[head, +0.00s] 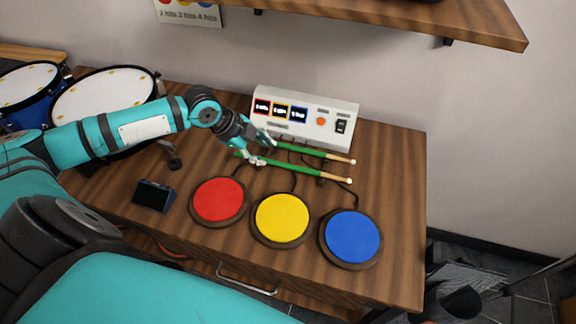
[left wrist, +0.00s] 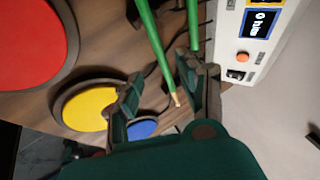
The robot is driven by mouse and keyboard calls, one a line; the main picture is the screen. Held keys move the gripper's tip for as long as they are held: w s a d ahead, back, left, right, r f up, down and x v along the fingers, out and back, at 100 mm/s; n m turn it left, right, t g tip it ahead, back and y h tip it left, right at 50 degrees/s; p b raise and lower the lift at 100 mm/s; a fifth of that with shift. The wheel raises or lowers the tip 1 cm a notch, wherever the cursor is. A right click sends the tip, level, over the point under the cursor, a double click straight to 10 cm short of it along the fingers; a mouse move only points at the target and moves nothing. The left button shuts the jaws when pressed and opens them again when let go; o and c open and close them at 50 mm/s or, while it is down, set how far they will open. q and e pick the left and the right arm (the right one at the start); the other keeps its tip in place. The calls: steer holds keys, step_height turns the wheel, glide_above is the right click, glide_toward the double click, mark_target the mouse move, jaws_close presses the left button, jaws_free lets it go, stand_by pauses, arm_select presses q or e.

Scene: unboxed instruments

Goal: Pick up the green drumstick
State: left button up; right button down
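Two green drumsticks with pale wooden tips lie side by side on the wooden desk. The far drumstick (head: 312,152) is close to the white control box. The near drumstick (head: 300,169) lies closer to the coloured pads. My left gripper (head: 261,150) is open over their left ends, its fingers partly hiding them. In the left wrist view, the near drumstick (left wrist: 154,45) runs between the open fingers (left wrist: 158,92), with no clear contact. The far drumstick (left wrist: 193,22) passes behind the right-hand finger there. My right gripper is not in view.
Red (head: 219,200), yellow (head: 282,218) and blue (head: 351,237) pads sit in front of the drumsticks, with cables behind them. The white control box (head: 330,123) stands at the back. A small dark device (head: 154,196) and drums (head: 105,97) are to the left. A shelf (head: 400,16) hangs above.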

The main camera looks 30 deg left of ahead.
mark_target(281, 164)
arm_select(q)
steer(key=shift+x, duration=1.25)
steer(key=x, duration=0.5)
steer(key=shift+w+d, duration=0.1)
steer(key=shift+d, duration=0.25)
jaws_close()
